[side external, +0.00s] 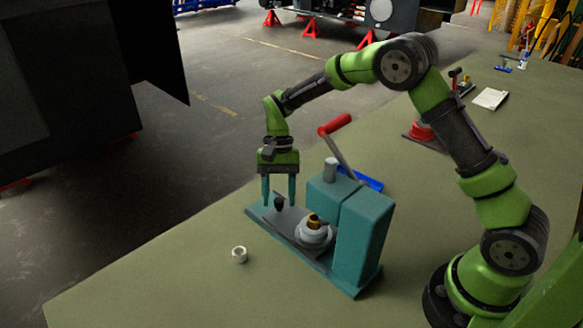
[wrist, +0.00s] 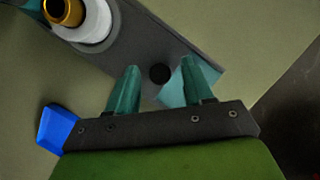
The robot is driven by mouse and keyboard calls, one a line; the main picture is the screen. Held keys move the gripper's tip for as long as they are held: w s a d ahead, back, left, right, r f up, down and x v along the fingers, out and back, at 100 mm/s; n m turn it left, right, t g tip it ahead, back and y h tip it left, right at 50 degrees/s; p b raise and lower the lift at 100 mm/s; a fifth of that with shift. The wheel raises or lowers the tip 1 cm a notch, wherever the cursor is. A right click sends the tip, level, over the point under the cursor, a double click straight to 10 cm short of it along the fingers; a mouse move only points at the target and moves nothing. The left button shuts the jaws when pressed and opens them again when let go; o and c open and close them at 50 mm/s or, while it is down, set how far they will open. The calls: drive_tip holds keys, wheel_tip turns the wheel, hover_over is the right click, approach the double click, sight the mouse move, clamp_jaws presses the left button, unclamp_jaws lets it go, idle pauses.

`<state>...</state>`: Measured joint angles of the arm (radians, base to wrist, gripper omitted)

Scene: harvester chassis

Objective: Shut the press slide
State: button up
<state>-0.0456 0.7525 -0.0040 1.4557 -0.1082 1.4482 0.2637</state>
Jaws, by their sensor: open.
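The teal press (side external: 362,232) stands on the green table with its red-handled lever (side external: 335,124) raised. Its dark grey slide (side external: 292,222) sticks out from the body toward the left and carries a white and grey holder with a brass-coloured piece (side external: 314,221). A black knob (side external: 279,203) stands near the slide's outer end. My gripper (side external: 279,205) points down over that end, with its teal fingers apart on either side of the knob. In the wrist view the knob (wrist: 160,73) shows just beyond and between the open fingertips (wrist: 160,66). Contact cannot be told.
A small white ring (side external: 239,254) lies on the table left of the press. A blue item (side external: 362,180) lies behind the press, and a red-based tool (side external: 420,132) and white card (side external: 490,98) lie farther back. The table's front left is clear.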

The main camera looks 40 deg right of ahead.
sight(289, 221)
drive_tip(key=shift+c, duration=0.3)
clamp_jaws()
drive_tip(key=shift+s, duration=1.75)
drive_tip(key=shift+o, duration=0.3)
unclamp_jaws()
drive_tip(key=shift+w, duration=0.1)
drive_tip(key=v, duration=1.7)
